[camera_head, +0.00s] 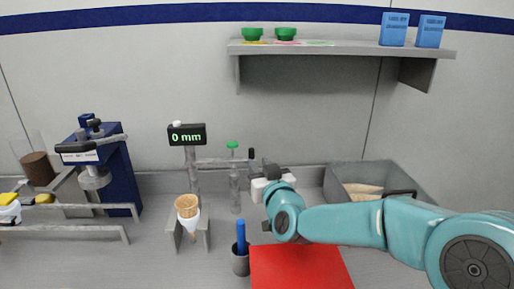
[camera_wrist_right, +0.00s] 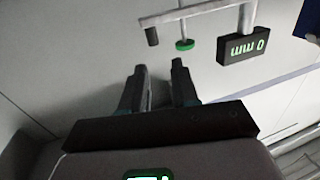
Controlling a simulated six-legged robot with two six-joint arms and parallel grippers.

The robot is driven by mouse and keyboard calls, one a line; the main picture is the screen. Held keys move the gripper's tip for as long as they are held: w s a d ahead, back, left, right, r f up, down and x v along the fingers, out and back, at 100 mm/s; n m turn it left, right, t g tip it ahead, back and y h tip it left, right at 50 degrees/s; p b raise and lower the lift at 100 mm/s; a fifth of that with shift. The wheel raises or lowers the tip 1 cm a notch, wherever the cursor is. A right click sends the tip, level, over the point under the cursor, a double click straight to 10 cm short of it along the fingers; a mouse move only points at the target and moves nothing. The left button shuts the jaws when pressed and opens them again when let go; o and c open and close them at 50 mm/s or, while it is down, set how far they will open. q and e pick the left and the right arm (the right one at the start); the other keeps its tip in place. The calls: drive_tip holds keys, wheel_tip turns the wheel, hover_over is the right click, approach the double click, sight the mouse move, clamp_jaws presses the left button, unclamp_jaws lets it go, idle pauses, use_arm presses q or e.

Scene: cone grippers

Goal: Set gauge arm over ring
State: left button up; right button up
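The gauge has a black display (camera_head: 187,135) reading 0 mm on a grey post. Its horizontal gauge arm (camera_head: 215,162) reaches to the right. In the right wrist view the gauge arm (camera_wrist_right: 195,12) ends in a dark knob (camera_wrist_right: 152,37). I cannot pick out the ring for certain. My right gripper (camera_head: 268,170) is near the arm's free end. In the right wrist view its fingers (camera_wrist_right: 158,68) are apart and empty, short of the knob. My left gripper is out of view.
A red mat (camera_head: 298,268) lies below my right arm. A grey bin (camera_head: 345,173) stands behind it. A blue press (camera_head: 120,175) and rails are at left.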

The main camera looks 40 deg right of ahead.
sight(252, 151)
drive_tip(key=x, duration=0.3)
drive_tip(key=p+x, duration=0.1)
drive_tip(key=x, duration=0.3)
drive_tip(key=p+x, duration=0.1)
drive_tip(key=x, duration=0.3)
drive_tip(key=shift+w+d+f, duration=0.1)
drive_tip(key=shift+d+f, duration=0.2)
drive_tip(key=shift+d, duration=0.1)
drive_tip(key=shift+w+d, duration=0.2)
drive_tip(key=shift+w, duration=0.05)
clamp_jaws()
